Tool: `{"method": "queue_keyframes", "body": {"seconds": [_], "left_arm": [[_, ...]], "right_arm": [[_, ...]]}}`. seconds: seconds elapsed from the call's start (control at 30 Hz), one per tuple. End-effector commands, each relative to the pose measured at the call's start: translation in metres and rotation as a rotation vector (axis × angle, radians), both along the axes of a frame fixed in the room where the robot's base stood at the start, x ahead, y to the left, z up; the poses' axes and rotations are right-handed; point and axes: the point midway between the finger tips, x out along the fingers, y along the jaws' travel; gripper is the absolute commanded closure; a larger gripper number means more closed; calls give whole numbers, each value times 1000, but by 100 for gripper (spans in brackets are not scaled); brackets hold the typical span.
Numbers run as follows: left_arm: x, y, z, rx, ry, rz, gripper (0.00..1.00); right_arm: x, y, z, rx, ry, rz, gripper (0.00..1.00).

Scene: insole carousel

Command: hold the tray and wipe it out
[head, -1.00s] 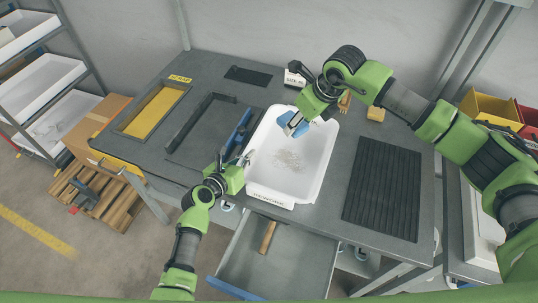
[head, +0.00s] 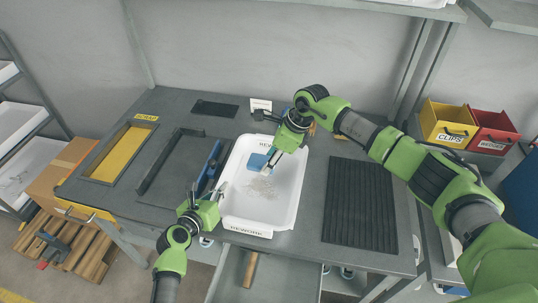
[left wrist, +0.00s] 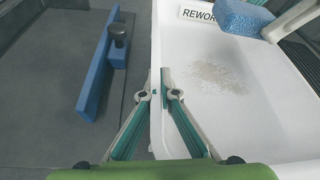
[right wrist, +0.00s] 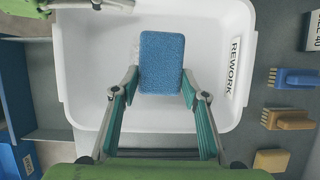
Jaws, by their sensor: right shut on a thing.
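The white tray (head: 230,213) with REWORK labels stands on the grey bench. Pale crumbs (left wrist: 222,78) lie on its floor; they also show in the head view (head: 263,188). In the head view the sponge (head: 257,163) is just beyond the crumbs, partly hidden by the gripper. I cannot tell whether it touches the floor.
A blue bar (left wrist: 104,75) with a black knob is left of the tray. A black ribbed mat (head: 358,202) lies to the right. Brushes (right wrist: 292,78) lie behind the tray. An open drawer (head: 280,270) is below the bench front. Yellow and red bins (head: 448,125) stand far right.

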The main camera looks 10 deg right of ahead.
Motion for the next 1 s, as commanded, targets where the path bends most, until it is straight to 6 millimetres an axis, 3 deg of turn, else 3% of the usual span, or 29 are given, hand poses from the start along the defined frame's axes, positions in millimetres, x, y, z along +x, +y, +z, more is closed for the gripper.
{"method": "queue_keyframes", "body": {"seconds": [0.2, 0.4, 1.0], "left_arm": [[0, 0, 0, 0, 1, 0, 100], [0, 0, 0, 0, 1, 0, 100], [0, 0, 0, 0, 1, 0, 100]], "right_arm": [[1, 0, -25, 4, 0, 198, 76], [0, -1, -36, 4, -3, 293, 76], [0, -2, -68, 3, -3, 308, 76]]}}
